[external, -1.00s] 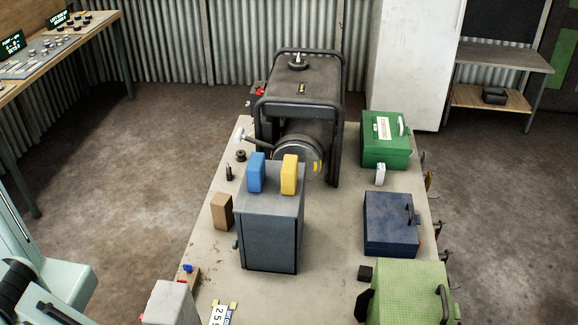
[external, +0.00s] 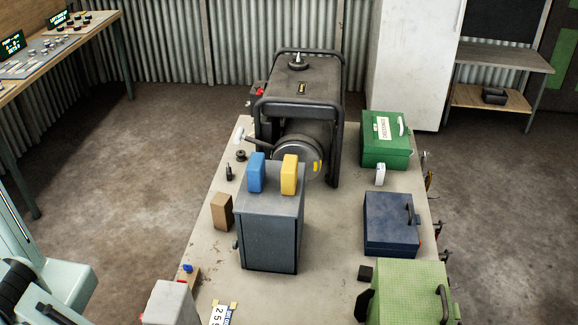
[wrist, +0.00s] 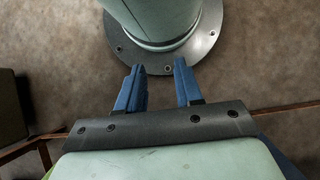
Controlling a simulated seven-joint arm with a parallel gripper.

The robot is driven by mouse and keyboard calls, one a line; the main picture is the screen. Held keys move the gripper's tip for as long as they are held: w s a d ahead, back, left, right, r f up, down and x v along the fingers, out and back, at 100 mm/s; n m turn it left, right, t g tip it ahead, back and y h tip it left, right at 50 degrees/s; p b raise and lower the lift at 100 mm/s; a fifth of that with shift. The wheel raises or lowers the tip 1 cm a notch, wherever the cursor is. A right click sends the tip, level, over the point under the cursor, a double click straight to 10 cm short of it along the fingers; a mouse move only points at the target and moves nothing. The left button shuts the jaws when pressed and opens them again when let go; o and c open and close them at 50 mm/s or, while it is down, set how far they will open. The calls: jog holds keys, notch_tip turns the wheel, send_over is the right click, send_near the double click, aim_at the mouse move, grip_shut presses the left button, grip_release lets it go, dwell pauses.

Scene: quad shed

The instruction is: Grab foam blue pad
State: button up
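The blue foam pad (external: 256,172) stands upright on top of a grey metal box (external: 270,225) in the external view. It is at the left side of the box top, beside a yellow pad (external: 289,175) of similar shape, with a small gap between them. My gripper (wrist: 159,76) shows in the wrist view with its two blue fingers apart and nothing between them. It is over the floor by my own round base, away from the pad. The pad is not in the wrist view. My gripper's fingers cannot be made out in the external view.
A black-framed generator (external: 300,95) stands behind the grey box. A brown block (external: 222,211) is left of it. A green case (external: 386,145), a dark blue case (external: 391,225) and a light green case (external: 408,295) line the table's right side. Small items lie at the front left.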

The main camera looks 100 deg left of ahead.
dwell(0.4)
jog(key=o, duration=0.6)
jog(key=shift+o, duration=0.2)
